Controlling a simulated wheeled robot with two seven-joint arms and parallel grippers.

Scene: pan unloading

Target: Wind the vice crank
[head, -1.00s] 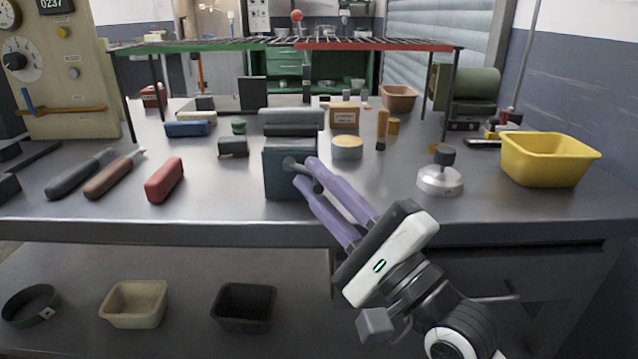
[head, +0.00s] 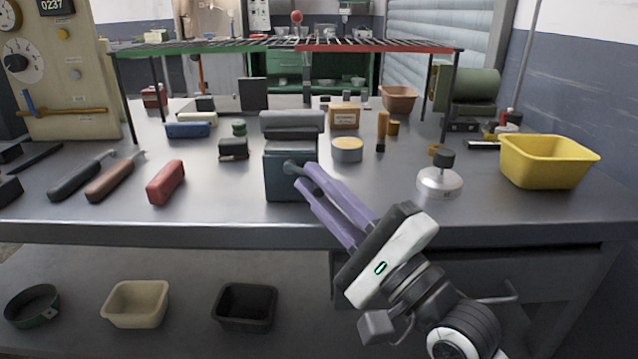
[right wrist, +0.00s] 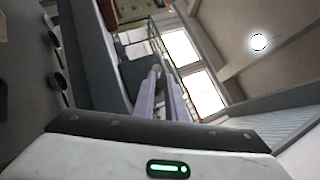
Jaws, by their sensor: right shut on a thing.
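The vice (head: 284,178) is a dark blue-grey block with a grey upper part, standing at the front edge of the metal workbench. Its crank (head: 292,167) is a dark bar on the front face. My right gripper (head: 306,180) reaches up from the lower right with its two purple fingers shut on the crank. The fingers hide part of the crank. In the right wrist view the fingers (right wrist: 160,92) close around a grey rod end, the crank (right wrist: 155,70). My left gripper is not in view.
A round tin (head: 347,149), a silver weight with a black knob (head: 440,181) and a yellow bin (head: 548,161) stand to the right. A wire rack (head: 285,44) spans the back. Bins sit on the lower shelf.

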